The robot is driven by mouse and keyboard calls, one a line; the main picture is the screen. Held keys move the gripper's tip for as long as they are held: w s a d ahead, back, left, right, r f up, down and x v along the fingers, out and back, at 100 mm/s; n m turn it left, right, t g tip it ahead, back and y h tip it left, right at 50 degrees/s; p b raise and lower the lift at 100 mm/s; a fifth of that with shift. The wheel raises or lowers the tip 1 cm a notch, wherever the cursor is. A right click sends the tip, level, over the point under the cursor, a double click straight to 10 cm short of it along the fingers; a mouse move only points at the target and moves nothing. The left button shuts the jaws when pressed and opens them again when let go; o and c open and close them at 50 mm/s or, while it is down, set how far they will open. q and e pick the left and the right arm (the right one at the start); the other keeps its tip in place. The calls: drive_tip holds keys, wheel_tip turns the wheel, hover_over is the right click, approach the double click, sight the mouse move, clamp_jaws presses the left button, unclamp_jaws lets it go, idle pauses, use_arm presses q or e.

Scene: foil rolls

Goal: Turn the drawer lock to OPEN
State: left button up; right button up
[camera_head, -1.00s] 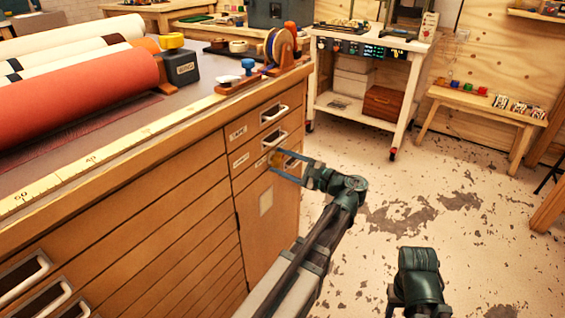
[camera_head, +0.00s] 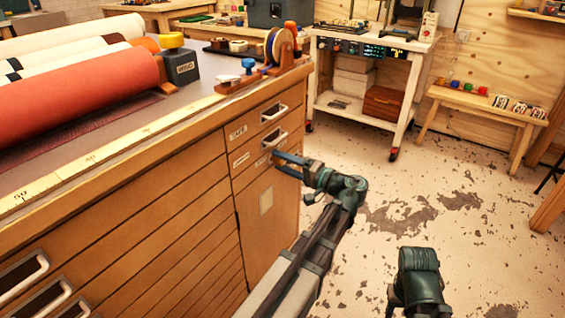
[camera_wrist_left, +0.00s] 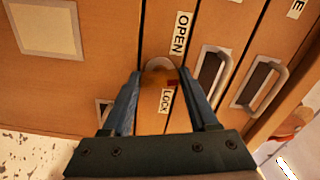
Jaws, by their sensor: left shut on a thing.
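The drawer lock is a brass-coloured knob (camera_wrist_left: 159,63) on the wooden cabinet front. In the left wrist view it sits between the fingers of my left gripper (camera_wrist_left: 161,75), which is shut on it. An OPEN label (camera_wrist_left: 181,33) is above the knob and a LOCK label (camera_wrist_left: 166,101) below it. A small red mark shows beside the knob on the LOCK side. In the head view my left gripper (camera_head: 276,158) is against the cabinet (camera_head: 190,170) and hides most of the lock.
Drawers with metal handles (camera_head: 274,113) are close to the lock. Red and white rolls (camera_head: 80,88) and a tape dispenser (camera_head: 280,50) are on the cabinet top. The floor (camera_head: 390,170) right of the cabinet is clear, with a white cart (camera_head: 365,100) behind.

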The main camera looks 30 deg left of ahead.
use_arm(q)
drive_tip(key=n, duration=0.5)
drive_tip(key=shift+f+n, duration=0.1)
drive_tip(key=shift+n, duration=0.6)
drive_tip(key=o, duration=1.4)
drive_tip(key=shift+d, duration=0.15)
drive_tip(key=d, duration=0.9)
drive_tip(key=s+d, duration=0.1)
drive_tip(key=d, duration=0.3)
drive_tip(key=shift+d, duration=0.3)
